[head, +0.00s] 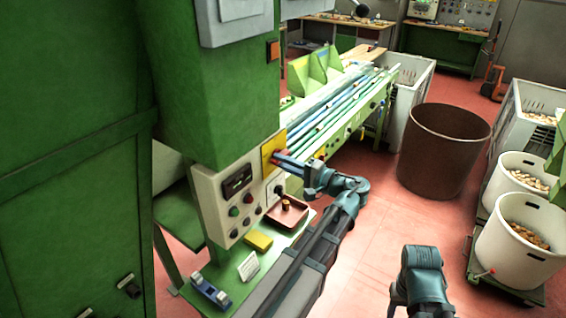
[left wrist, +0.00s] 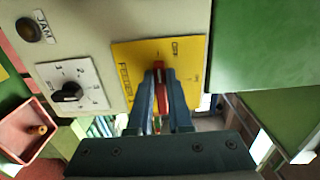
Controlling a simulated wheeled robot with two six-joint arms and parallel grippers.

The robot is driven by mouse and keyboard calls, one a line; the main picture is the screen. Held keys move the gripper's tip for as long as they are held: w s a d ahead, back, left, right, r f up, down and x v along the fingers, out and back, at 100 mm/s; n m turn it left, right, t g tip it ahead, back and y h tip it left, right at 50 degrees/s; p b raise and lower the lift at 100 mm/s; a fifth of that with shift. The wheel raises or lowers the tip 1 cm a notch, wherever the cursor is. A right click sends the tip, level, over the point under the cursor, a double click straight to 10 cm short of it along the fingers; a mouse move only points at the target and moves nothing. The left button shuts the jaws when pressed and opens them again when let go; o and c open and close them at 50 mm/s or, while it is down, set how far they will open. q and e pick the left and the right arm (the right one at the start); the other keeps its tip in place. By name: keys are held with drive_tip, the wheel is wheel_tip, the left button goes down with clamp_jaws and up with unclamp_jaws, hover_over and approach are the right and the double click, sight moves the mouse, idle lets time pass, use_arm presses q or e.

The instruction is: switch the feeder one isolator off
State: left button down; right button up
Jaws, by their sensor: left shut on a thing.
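The feeder one isolator is a red handle (left wrist: 158,72) on a yellow plate (left wrist: 190,62) lettered FEEDER, with OFF marked near one edge. In the head view the yellow plate (head: 267,148) is on the side of the green machine's control box. My left gripper (head: 281,158) reaches it from the right. In the left wrist view the left gripper's fingers (left wrist: 159,90) are shut on the red handle, one on each side. The fingers hide part of the handle.
A black rotary knob (left wrist: 69,93) and a JAM lamp (left wrist: 27,30) are on the grey panel beside the plate. Below are a red tray (head: 298,212) with a cork and a yellow block (head: 258,241). A brown bin (head: 443,150) stands right; red floor between is open.

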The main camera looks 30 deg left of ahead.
use_arm(q)
drive_tip(key=shift+f, duration=0.1)
idle(0.4)
drive_tip(key=c, duration=0.8)
unclamp_jaws()
drive_tip(key=shift+c, duration=0.2)
drive_tip(key=shift+d, duration=0.1)
drive_tip(key=s+d, duration=0.1)
drive_tip(key=d, duration=1.2)
drive_tip(key=shift+d, duration=0.35)
drive_tip(key=s+a+f+g+h, duration=0.1)
drive_tip(key=s+f+h, duration=0.2)
drive_tip(key=f+h, duration=0.45)
drive_tip(key=s+f+h, duration=0.3)
drive_tip(key=f+h, duration=0.1)
drive_tip(key=f, duration=0.7)
drive_tip(key=s+d+f+m+h+b, duration=0.1)
drive_tip(key=s+d+f+h+b, duration=0.1)
drive_tip(key=d, duration=0.6)
drive_tip(key=s+d+f+m+h+b, duration=0.1)
drive_tip(key=s+d+f+h+b, duration=0.1)
drive_tip(key=s+d+f, duration=0.3)
drive_tip(key=d+h, duration=0.1)
drive_tip(key=d, duration=0.3)
drive_tip(key=shift+s+d+f+m+g, duration=0.2)
drive_tip(key=shift+s+d+m+g, duration=0.05)
drive_tip(key=shift+s+m+g, duration=0.15)
